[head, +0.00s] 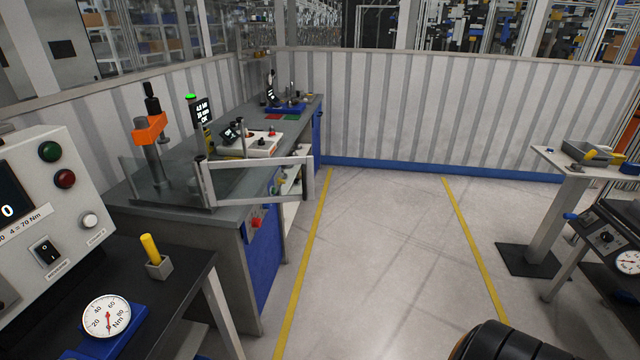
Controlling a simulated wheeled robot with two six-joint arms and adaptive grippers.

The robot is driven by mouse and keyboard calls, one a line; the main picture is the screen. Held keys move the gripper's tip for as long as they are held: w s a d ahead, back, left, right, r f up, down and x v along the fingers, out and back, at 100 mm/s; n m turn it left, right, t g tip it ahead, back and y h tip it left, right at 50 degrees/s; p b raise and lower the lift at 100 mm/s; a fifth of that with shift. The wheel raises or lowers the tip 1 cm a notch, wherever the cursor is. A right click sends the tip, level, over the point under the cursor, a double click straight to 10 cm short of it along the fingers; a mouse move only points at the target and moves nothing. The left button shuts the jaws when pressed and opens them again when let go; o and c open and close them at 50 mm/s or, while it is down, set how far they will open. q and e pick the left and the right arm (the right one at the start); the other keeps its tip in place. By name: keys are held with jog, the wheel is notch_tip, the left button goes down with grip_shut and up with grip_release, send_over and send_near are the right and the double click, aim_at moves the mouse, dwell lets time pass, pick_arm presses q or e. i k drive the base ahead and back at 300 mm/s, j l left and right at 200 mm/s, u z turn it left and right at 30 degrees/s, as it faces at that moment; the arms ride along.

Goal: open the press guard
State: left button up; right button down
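The press (150,135), with an orange head on a grey column and a black top, stands on the near end of the grey workbench at left. Clear guard panels stand low around it. The press guard (258,164) shows as a light grey rectangular frame beside the press. It is upright and reaches from a post near the press to the right, past the bench's edge and over the aisle, so it appears swung out. Whether it has a clear pane is hard to tell. Neither of my grippers is in view.
A black table (150,285) with a dial gauge (106,316) and a control box (45,200) stands at near left. The floor (390,260) between the yellow lines is clear. A small stand (545,220) and a dark bench (610,235) stand at right.

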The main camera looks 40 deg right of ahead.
aim_at(308, 180)
jog(key=u, duration=1.7)
jog(key=k+l+u, duration=0.2)
jog(key=l+u, duration=0.3)
jog(key=k+l+u, duration=0.25)
jog(key=l+u, duration=0.25)
jog(key=l, duration=0.15)
jog(key=k+l+u, duration=0.35)
jog(key=u, duration=0.15)
jog(key=k+l+u, duration=0.3)
jog(key=k+u, duration=0.2)
jog(key=k+l+u, duration=0.15)
jog(key=k+u, duration=0.2)
jog(key=u, duration=0.15)
jog(key=k, duration=1.8)
